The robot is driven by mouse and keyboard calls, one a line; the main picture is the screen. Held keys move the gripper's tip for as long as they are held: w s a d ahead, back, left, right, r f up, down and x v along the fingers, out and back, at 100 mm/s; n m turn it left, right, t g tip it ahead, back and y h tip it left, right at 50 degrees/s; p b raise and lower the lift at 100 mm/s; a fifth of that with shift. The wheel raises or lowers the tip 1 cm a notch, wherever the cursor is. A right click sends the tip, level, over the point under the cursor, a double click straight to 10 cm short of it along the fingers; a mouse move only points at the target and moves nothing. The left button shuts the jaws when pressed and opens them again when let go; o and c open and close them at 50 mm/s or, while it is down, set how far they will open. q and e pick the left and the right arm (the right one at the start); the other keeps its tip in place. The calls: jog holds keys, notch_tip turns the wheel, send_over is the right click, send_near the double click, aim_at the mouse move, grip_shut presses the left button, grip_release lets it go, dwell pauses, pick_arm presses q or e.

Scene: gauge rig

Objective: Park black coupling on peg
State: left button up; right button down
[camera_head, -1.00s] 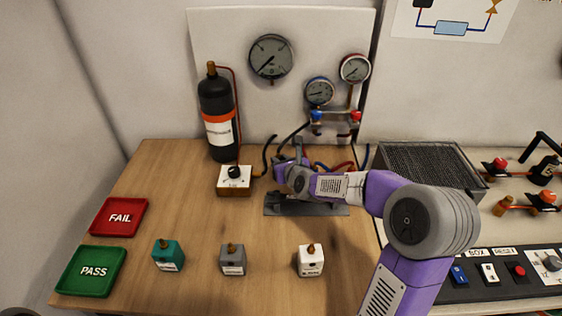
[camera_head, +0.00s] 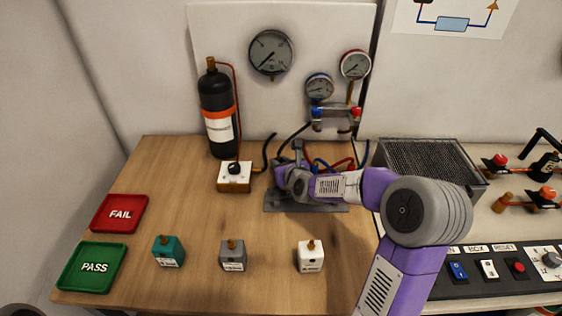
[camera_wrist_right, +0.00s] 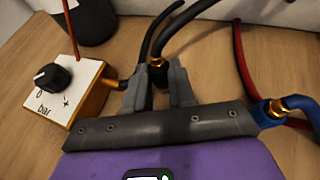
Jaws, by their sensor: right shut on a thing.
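My right gripper (camera_head: 283,165) is over the back of the wooden table, just behind the dark grey plate (camera_head: 335,208). In the right wrist view its two grey fingers (camera_wrist_right: 159,84) are closed around the black coupling (camera_wrist_right: 158,66), which has a brass collar and a black hose running up and away. The coupling's lower part is hidden between the fingers. In the head view my arm and gripper cover the coupling and much of the plate, and I cannot make out the peg clearly. My left gripper is not in view.
A white-topped regulator box (camera_head: 234,177) with a black knob stands close left of the gripper. Red and blue hoses (camera_wrist_right: 285,108) lie to its right. A black cylinder (camera_head: 217,110) stands behind. Small teal, grey and white blocks sit in front, with free table between.

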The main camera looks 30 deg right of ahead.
jog(key=shift+f, duration=0.2)
dwell(0.5)
jog(key=c, duration=1.1)
grip_release()
jog(key=o, duration=0.6)
jog(key=shift+c, duration=0.2)
jog(key=shift+s, duration=0.1)
jog(key=p+v, duration=0.1)
jog(key=v, duration=0.5)
jog(key=shift+s+r, duration=0.25)
jog(key=shift+s+a+p, duration=0.15)
jog(key=shift+s+p, duration=0.15)
jog(key=shift+s, duration=0.1)
